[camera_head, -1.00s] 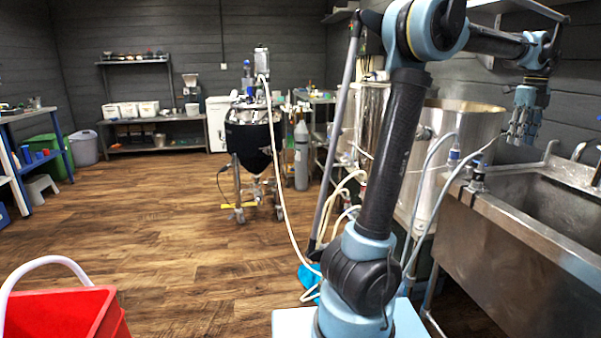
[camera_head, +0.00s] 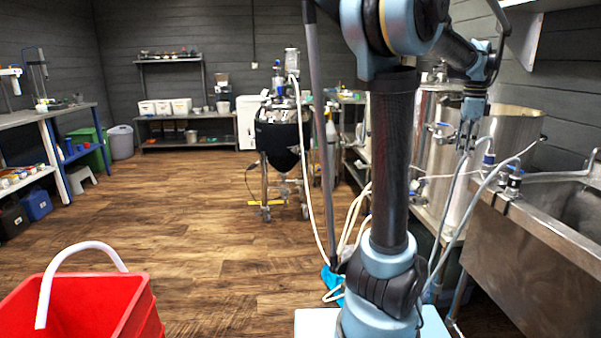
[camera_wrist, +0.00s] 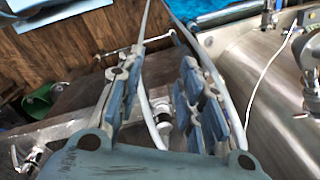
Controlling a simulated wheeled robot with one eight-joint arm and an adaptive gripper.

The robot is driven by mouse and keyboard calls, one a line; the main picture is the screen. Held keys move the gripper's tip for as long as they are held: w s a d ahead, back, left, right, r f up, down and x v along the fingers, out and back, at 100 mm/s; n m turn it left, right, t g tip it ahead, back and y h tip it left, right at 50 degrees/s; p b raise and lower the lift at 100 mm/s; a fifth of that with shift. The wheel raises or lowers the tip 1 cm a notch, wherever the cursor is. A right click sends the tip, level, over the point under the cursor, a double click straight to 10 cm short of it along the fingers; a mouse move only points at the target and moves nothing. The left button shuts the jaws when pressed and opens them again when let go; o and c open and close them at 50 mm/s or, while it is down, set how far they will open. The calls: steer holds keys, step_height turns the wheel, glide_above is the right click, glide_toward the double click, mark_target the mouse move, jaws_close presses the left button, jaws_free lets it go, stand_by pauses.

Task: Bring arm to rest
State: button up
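My arm rises from its pale base in the head view, bent over at the top. My gripper (camera_head: 468,140) hangs downward in front of the steel tanks, left of the sink. In the wrist view my gripper (camera_wrist: 165,80) has its two jointed fingers spread apart. Nothing is held between them. A grey-white hose (camera_wrist: 150,112) and a small fitting (camera_wrist: 161,110) show beyond the gap; I cannot tell how far below they are.
A steel sink (camera_head: 530,240) and a large steel tank (camera_head: 505,130) stand close on the right. White hoses (camera_head: 460,205) rise near the arm. A red bucket (camera_head: 80,300) is at front left. A black kettle on wheels (camera_head: 280,140) stands farther back. The middle floor is clear.

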steer(key=s+a+f+n, duration=0.2)
steer(key=a+f+n, duration=0.25)
steer(key=a, duration=0.55)
steer(key=s+a+f+n, duration=0.2)
steer(key=a+f+n, duration=0.3)
steer(key=a, duration=0.5)
steer(key=s+a+f+n+t, duration=0.1)
steer(key=s+a+f+n, duration=1)
steer(key=a+f+n, duration=0.2)
step_height(320, 180, down, 2)
steer(key=shift+s+f+n+t+y, duration=0.25)
steer(key=shift+s+n+t+y, duration=0.05)
steer(key=shift+s+n, duration=0.1)
